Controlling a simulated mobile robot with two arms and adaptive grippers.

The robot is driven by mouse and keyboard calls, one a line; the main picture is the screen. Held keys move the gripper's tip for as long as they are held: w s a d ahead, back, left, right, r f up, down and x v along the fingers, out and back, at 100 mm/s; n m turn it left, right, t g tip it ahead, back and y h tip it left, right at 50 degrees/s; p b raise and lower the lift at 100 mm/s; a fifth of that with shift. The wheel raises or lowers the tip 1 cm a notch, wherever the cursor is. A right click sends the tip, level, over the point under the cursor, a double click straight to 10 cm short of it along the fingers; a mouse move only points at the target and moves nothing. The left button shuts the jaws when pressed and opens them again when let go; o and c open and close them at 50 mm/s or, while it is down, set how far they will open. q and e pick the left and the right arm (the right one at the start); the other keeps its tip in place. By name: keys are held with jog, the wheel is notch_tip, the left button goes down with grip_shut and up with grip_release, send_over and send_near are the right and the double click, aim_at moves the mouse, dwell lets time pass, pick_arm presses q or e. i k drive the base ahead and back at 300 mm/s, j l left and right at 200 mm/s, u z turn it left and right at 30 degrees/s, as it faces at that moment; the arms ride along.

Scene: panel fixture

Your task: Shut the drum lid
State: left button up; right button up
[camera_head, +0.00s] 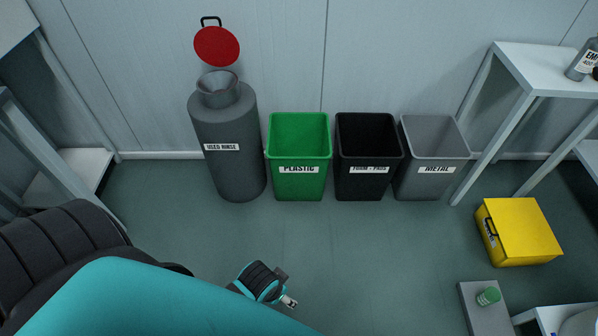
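The grey drum (228,135), labelled USED RINSE, stands upright against the back wall, left of the bins. Its round red lid (217,46) with a black handle stands raised above and behind the drum's open funnel mouth (219,88). My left gripper (289,301) shows in the lower middle, over the floor, well in front of the drum and apart from it. Its fingers are small and partly hidden behind my arm, so I cannot tell if they are open. My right gripper is not in view.
Right of the drum stand a green PLASTIC bin (299,185), a black bin (367,180) and a grey METAL bin (432,182), all open. A yellow box (520,232) sits on the floor at right. A white table (545,72) stands back right. The middle floor is clear.

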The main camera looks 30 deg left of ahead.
aim_at(216, 46)
jog(key=u, duration=1.5)
